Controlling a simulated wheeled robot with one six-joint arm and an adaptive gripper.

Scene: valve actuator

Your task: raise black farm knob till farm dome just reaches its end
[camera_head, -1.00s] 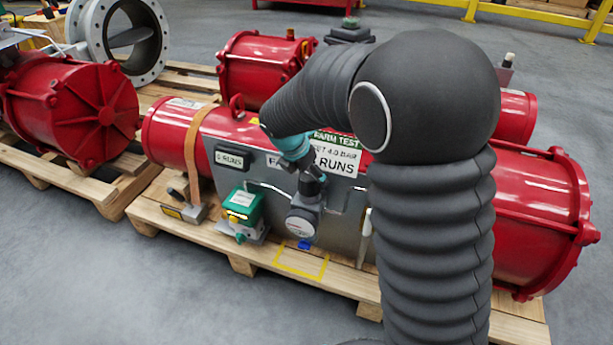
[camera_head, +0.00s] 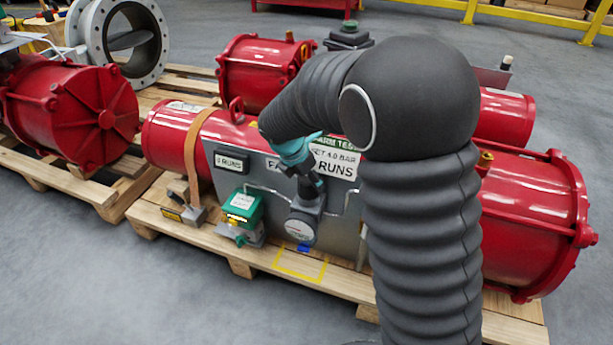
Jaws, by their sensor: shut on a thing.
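The red valve actuator (camera_head: 540,200) lies on a wooden pallet with a grey panel across its front. A dark round unit with a pale gauge face (camera_head: 298,230) is mounted low on the panel. My gripper (camera_head: 308,190) points down onto the top of this unit and is shut on the black knob there. The fingers and my wrist hide most of the knob. A green-topped device (camera_head: 241,208) stands to the left of the gauge unit. A farm dome cannot be made out clearly. The panel sign (camera_head: 335,163) is partly covered by my arm.
A brown strap (camera_head: 192,150) wraps the actuator. A thin metal pipe (camera_head: 268,190) runs between the green device and gauge unit. A yellow outlined square (camera_head: 300,276) on the pallet is clear.

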